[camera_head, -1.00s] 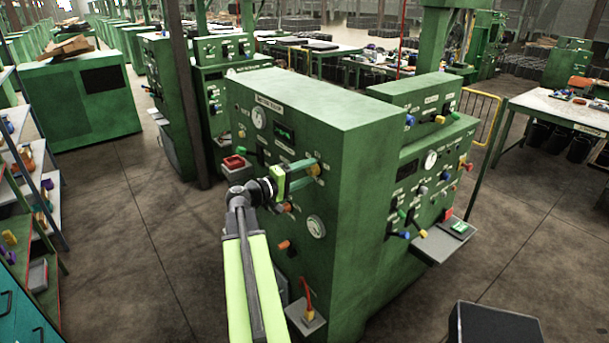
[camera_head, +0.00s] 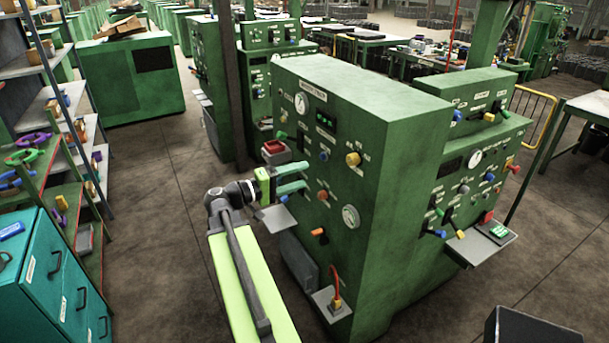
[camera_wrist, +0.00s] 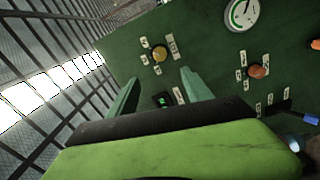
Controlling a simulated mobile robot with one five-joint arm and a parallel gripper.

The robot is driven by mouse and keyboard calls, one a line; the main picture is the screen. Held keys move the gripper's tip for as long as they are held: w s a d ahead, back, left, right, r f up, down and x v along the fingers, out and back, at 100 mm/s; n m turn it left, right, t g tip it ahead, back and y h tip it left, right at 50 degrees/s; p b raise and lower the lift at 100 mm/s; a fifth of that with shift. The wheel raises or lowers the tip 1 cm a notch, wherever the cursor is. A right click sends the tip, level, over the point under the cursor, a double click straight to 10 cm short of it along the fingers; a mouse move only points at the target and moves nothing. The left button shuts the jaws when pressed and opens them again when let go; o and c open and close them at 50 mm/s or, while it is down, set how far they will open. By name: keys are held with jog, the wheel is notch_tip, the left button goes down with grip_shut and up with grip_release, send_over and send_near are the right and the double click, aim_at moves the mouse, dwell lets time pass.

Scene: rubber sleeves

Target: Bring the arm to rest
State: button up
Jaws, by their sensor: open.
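My gripper (camera_head: 304,178) is held out in front of the green machine cabinet (camera_head: 345,95). In the wrist view my gripper (camera_wrist: 160,90) points at the machine's green panel (camera_wrist: 205,60). A yellow knob (camera_wrist: 160,53), an orange knob (camera_wrist: 258,71) and a round gauge (camera_wrist: 241,13) show on that panel. In the head view the yellow knob (camera_head: 353,159) is to the right of the fingers, clear of them. I cannot tell the exact gap between fingertips and panel.
A red button box (camera_head: 276,152) juts out just above my gripper. A small shelf with a red-cabled plug (camera_head: 335,300) juts out low on the machine. Teal drawers (camera_head: 55,275) and shelves (camera_head: 75,205) stand at the left. Open floor (camera_head: 160,240) lies between.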

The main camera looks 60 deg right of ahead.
dwell(0.3)
jog(key=w+a+f+n+t+h, duration=0.1)
jog(key=w+a+n+t, duration=0.1)
jog(key=w+a, duration=0.4)
jog(key=w+a+f+n+t, duration=0.1)
jog(key=w+a+f+t, duration=0.15)
jog(key=w+a, duration=0.35)
jog(key=w+a+f+n+t+y, duration=0.2)
jog(key=w+a+f+t+y, duration=0.15)
jog(key=w+a+f, duration=0.55)
jog(key=a+f+n+y, duration=0.1)
jog(key=a+f+y, duration=0.2)
jog(key=a, duration=0.8)
jog(key=a+f+n+t+y, duration=0.1)
jog(key=a+f+y, duration=0.3)
jog(key=a, duration=0.7)
jog(key=a+f+n+y, duration=0.1)
jog(key=a+f+y, duration=0.3)
jog(key=a, duration=0.7)
jog(key=shift+w+f+n+t+y, duration=0.15)
jog(key=shift+w+n+t+y, duration=0.2)
jog(key=shift+y, duration=0.4)
